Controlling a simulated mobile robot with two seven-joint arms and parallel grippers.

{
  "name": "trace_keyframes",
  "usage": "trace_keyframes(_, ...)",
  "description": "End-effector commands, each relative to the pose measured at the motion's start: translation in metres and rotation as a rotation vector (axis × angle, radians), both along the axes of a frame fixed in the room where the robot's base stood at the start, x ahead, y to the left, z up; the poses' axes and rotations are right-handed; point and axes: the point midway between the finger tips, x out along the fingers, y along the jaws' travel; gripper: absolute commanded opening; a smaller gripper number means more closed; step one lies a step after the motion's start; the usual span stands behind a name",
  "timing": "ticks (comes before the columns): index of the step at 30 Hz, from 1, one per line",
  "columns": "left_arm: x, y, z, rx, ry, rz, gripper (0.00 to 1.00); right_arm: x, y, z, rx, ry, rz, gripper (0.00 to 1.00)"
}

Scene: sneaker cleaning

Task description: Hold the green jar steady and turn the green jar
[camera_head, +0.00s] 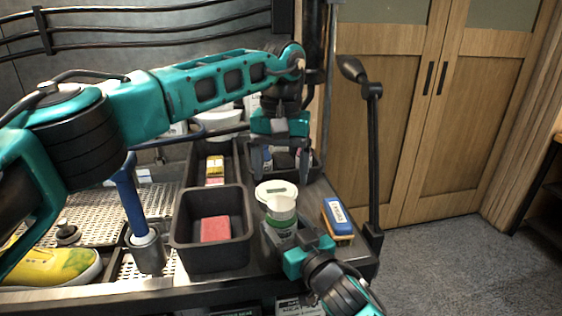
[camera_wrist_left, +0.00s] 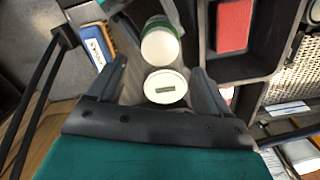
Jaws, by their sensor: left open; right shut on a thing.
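The green jar (camera_head: 282,220) stands at the counter's front right, its pale round top facing up. It also shows in the left wrist view (camera_wrist_left: 160,44). My right gripper (camera_head: 285,239) is shut on its lower part from the front. A white round disc with a small greenish label (camera_head: 270,189) lies just behind the jar; the left wrist view shows it too (camera_wrist_left: 166,87). I cannot tell whether it is a lid or another container's top. My left gripper (camera_head: 279,168) is open and empty, pointing down above the disc, its fingers (camera_wrist_left: 159,66) apart and clear of the jar.
A dark bin (camera_head: 180,232) with a red sponge (camera_head: 215,229) stands left of the jar. A blue brush (camera_head: 336,212) lies to the right, near a black stand (camera_head: 374,150). A yellow sneaker (camera_head: 50,265) sits at far left. A blue-handled tool (camera_head: 133,205) stands upright nearby.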

Motion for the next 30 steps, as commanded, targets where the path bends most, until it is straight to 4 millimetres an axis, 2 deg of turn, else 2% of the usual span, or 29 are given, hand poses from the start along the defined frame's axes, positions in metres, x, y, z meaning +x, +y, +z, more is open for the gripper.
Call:
trace_keyframes(6, -0.001, 0.0, -0.036, 0.001, 0.004, 0.002, 0.79, 0.0, 0.0, -0.001, -0.002, 0.002, -0.001, 0.0)
trace_keyframes(12, -0.001, 0.0, -0.06, 0.0, 0.002, 0.003, 0.79, 0.0, 0.0, -0.001, -0.002, 0.002, -0.001, 0.0)
trace_keyframes(17, -0.001, 0.0, -0.068, 0.0, 0.001, 0.003, 0.79, 0.0, 0.0, -0.001, -0.002, 0.002, -0.001, 0.0)
trace_keyframes(24, 0.0, 0.0, -0.069, 0.0, 0.001, 0.003, 0.79, 0.0, 0.0, -0.001, -0.002, 0.002, -0.001, 0.0)
trace_keyframes(30, 0.0, 0.0, -0.069, 0.0, 0.001, 0.003, 0.61, 0.0, 0.0, -0.001, -0.002, 0.002, -0.001, 0.0)
